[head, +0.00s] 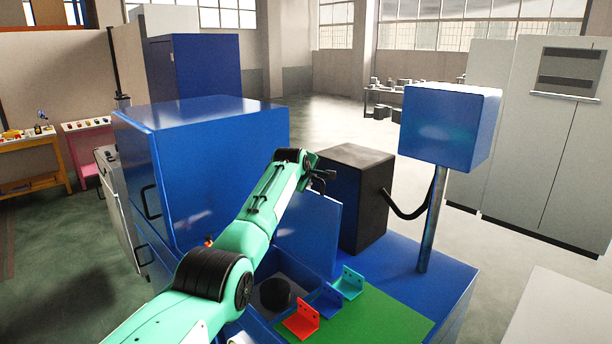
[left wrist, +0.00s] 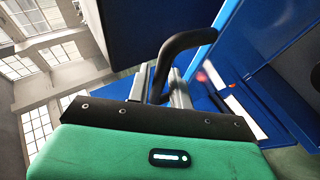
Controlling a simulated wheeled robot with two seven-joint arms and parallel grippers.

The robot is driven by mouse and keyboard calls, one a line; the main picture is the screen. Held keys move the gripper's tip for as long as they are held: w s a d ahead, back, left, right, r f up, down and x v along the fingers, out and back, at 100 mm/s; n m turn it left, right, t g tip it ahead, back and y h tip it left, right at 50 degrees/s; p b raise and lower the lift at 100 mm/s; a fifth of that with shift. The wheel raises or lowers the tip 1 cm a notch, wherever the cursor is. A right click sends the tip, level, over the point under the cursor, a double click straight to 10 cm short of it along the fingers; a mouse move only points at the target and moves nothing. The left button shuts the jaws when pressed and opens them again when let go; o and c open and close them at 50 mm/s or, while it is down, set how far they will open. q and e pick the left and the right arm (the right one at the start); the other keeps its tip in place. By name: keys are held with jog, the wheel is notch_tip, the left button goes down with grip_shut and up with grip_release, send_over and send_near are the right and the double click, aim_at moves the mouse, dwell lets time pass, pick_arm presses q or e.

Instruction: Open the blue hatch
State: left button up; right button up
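The blue hatch (head: 309,232) shows in the head view as an upright blue panel beside the large blue cabinet, swung out at an angle over the work area. My left gripper (head: 320,175) is at its upper edge. In the left wrist view, a black curved handle (left wrist: 186,42) on a blue panel (left wrist: 216,36) runs down between the metal fingers of my left gripper (left wrist: 162,88). The fingers look closed about its lower end. Contact at the fingertips is partly hidden. My right gripper is not in view.
A black box (head: 352,195) stands just behind the hatch. A blue box on a post (head: 450,127) stands to the right. The blue cabinet (head: 215,180) rises at left.

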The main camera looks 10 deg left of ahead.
pick_arm(q)
jog(key=shift+s+r+b, duration=0.2)
jog(key=shift+s+b, duration=0.3)
jog(key=shift+b, duration=0.2)
jog(key=b+v, duration=0.6)
jog(key=v, duration=0.6)
jog(key=shift+s+r+b, duration=0.2)
jog(key=shift+r+b, duration=0.05)
jog(key=shift+b, duration=0.1)
jog(key=shift+a, duration=0.1)
